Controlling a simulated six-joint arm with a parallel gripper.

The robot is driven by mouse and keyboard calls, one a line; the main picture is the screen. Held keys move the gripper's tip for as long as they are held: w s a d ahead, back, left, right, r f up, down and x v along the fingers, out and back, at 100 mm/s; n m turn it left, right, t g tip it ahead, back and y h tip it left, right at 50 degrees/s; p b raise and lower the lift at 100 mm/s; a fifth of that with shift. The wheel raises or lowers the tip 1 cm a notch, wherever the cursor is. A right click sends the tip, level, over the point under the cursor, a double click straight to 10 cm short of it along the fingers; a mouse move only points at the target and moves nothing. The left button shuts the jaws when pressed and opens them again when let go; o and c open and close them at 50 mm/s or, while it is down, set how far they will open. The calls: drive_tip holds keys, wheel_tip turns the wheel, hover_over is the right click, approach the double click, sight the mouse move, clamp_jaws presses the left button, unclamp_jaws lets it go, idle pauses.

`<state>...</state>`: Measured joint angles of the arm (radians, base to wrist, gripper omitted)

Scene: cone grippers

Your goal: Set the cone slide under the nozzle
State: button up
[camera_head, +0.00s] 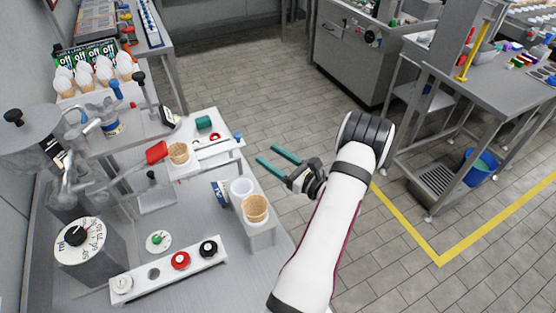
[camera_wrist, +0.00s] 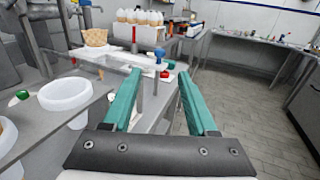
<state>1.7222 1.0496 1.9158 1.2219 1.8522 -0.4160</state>
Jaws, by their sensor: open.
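The cone slide (camera_head: 215,147) is a pale rail or platform at the right edge of the counter. A waffle cone (camera_head: 178,153) stands at its left end, and a blue knob (camera_head: 238,136) stands near its right end. In the wrist view the cone (camera_wrist: 96,37) and slide (camera_wrist: 112,61) are ahead and to the left. The metal dispenser (camera_head: 75,140) is left of the slide; which spout is the nozzle is hard to tell. My gripper (camera_head: 267,155) has teal fingers, open and empty, right of the slide and apart from it. The fingers (camera_wrist: 160,74) point towards the slide's right end.
A white cup (camera_head: 241,187) and a waffle cone (camera_head: 255,208) stand in a holder at the counter edge below the slide. A red paddle handle (camera_head: 155,152) is beside the slide's cone. Open floor lies right of the counter.

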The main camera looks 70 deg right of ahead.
sight(240, 137)
drive_tip(key=v, duration=0.2)
drive_tip(key=shift+s+a, duration=0.1)
drive_tip(key=shift+s, duration=0.1)
drive_tip(key=x, duration=1.5)
drive_tip(key=shift+w, duration=0.4)
clamp_jaws()
idle(0.6)
